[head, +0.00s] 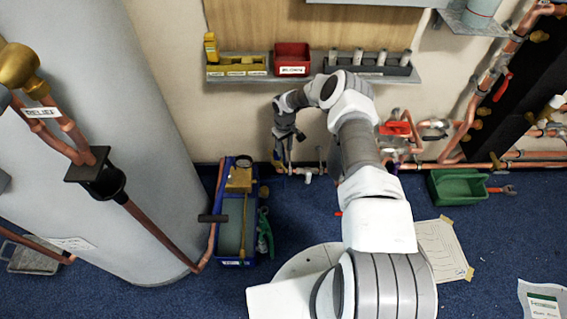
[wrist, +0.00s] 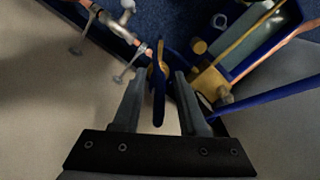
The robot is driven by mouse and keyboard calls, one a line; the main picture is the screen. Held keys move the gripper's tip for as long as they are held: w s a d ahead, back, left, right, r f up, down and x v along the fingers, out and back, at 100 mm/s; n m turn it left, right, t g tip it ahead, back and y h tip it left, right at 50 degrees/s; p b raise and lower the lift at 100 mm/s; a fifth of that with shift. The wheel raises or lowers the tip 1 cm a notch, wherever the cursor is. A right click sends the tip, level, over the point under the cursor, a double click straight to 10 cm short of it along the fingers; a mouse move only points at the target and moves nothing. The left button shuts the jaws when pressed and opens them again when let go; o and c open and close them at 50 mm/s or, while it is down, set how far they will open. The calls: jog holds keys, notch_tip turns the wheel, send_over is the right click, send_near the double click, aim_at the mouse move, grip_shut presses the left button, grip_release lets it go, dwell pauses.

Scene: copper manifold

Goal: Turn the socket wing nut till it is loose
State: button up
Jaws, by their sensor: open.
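In the wrist view my gripper (wrist: 160,77) is open, with its two fingers spread on either side of a narrow dark blue piece (wrist: 158,108). A brass-coloured part (wrist: 161,66) sits at the far end of this piece, by a copper pipe (wrist: 106,19). This looks like the wing nut, but I cannot tell for sure. The fingers appear apart from it, with a gap on both sides. In the head view my gripper (head: 284,160) is low by the wall, above the floor pipework, and the wing nut is too small or hidden there.
A blue tool tote (head: 254,240) stands on the carpet just left of my arm; it also shows close on the right in the wrist view (wrist: 285,42). A wall shelf (head: 310,82) holds a red bin (head: 292,58). A green bin (head: 458,187) stands at right.

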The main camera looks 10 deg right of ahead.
aim_at(285, 168)
notch_tip(285, 168, down, 12)
jog(key=b, duration=0.4)
grip_shut()
dwell(1.4)
